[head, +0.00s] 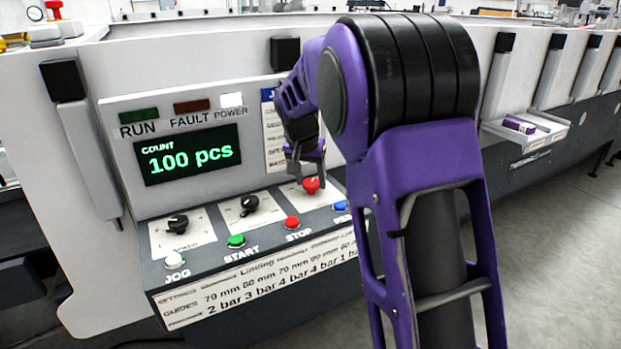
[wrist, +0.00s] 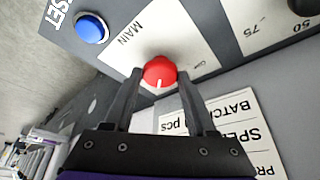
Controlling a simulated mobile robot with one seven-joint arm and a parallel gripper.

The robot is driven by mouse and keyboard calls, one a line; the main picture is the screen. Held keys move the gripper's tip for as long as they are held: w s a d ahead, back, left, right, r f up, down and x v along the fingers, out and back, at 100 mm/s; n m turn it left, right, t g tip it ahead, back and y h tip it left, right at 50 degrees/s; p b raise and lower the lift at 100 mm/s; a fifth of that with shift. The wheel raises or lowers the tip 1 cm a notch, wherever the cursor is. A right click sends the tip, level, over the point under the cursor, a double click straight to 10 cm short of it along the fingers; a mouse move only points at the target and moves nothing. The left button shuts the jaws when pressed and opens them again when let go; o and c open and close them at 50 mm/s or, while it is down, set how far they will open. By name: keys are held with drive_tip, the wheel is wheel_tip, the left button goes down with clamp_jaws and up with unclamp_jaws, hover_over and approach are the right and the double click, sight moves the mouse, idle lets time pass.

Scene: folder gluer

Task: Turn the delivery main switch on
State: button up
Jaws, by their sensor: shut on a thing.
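The main switch is a red round knob (wrist: 159,71) on a white plate (wrist: 133,42) marked MAIN. A short white mark on the knob points toward the bottom of the wrist view. In the head view the knob (head: 311,186) is at the right end of the sloping console. My gripper (wrist: 160,78) has one finger on each side of the knob and is shut on it. In the head view my gripper (head: 306,152) reaches down to the knob from above. A white POWER lamp (head: 232,100) looks bright; the RUN lamp (head: 139,115) and FAULT lamp (head: 192,106) look dark.
Two black knobs (head: 177,224) (head: 249,205) sit left of the main switch. White JOG (head: 174,260), green START (head: 236,241), red STOP (head: 292,223) and blue RESET (head: 341,206) buttons line the front. A display (head: 188,155) reads 100 pcs.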

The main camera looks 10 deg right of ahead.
drive_tip(key=o, duration=1.3)
drive_tip(key=shift+o, duration=0.2)
drive_tip(key=p+v, duration=0.1)
drive_tip(key=v, duration=1.6)
drive_tip(key=shift+r+p, duration=0.2)
drive_tip(key=shift+p, duration=0.1)
